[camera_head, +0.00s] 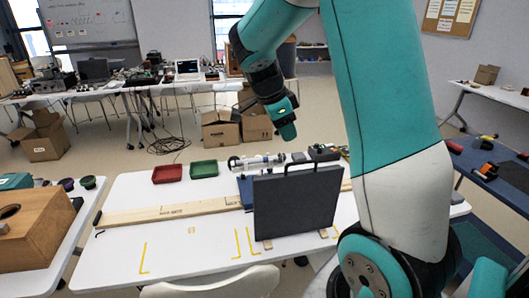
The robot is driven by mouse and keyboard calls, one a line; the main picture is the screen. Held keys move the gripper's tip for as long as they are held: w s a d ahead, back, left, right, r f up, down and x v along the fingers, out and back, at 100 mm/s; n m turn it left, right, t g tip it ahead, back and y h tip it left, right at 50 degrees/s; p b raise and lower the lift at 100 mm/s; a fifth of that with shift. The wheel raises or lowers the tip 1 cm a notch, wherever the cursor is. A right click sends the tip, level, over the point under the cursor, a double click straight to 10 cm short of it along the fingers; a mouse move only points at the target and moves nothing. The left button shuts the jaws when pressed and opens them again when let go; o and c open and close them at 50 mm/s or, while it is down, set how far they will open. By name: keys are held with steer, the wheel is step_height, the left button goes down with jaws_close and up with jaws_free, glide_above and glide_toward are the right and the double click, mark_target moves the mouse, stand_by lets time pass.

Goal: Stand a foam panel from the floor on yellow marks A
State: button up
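A dark grey upright panel (295,203) with a thin black handle along its top stands at the front right of the white table. I cannot tell whether it is foam. Thin yellow corner marks lie on the tabletop: one (144,259) at the left and a pair (244,243) just left of the panel. I cannot read a letter A on them. My gripper (288,132) hangs above and behind the panel in the picture, apart from it. Its fingers are too small and dark to show whether they are open. I see no panel lying on the visible floor.
The white table (190,262) also bears a wooden board (150,214), a red tray (167,174), a green tray (204,169) and a clear cylinder (255,162). A wooden speaker box (38,232) stands at left. Cardboard boxes (220,129) and cables (168,145) lie on the floor behind.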

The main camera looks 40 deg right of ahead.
steer(key=s+a+r+n+t+y, duration=0.2)
steer(key=a+n+t+y, duration=0.1)
steer(key=a+n, duration=1.15)
steer(key=s+a+r+n+g+y, duration=0.1)
steer(key=s+a+n+y, duration=0.4)
steer(key=s+a+n, duration=1)
steer(key=a+n, duration=0.2)
steer(key=a, duration=0.2)
steer(key=shift+s+a+r, duration=0.15)
steer(key=shift+s, duration=0.05)
